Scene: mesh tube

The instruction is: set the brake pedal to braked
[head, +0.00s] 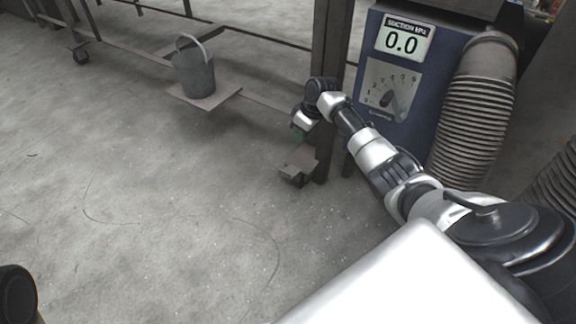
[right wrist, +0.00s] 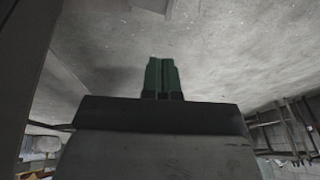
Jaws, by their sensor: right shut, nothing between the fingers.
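The brake pedal (head: 299,160) is a small grey-brown plate low at the foot of the dark post, close to the floor. I cannot tell from its tilt how it is set. My right gripper (head: 298,134) points down just above the pedal, with a visible gap between them. Its green fingers are together and empty, and they also show in the right wrist view (right wrist: 161,76). In the right wrist view I cannot make out the pedal clearly. My left gripper is not in view.
A dark post (head: 327,50) stands right behind my right gripper. A blue suction unit (head: 415,75) reading 0.0, with a ribbed hose (head: 476,110), stands to its right. A grey bucket (head: 194,72) sits on a low plate at the back left. The floor to the left is open.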

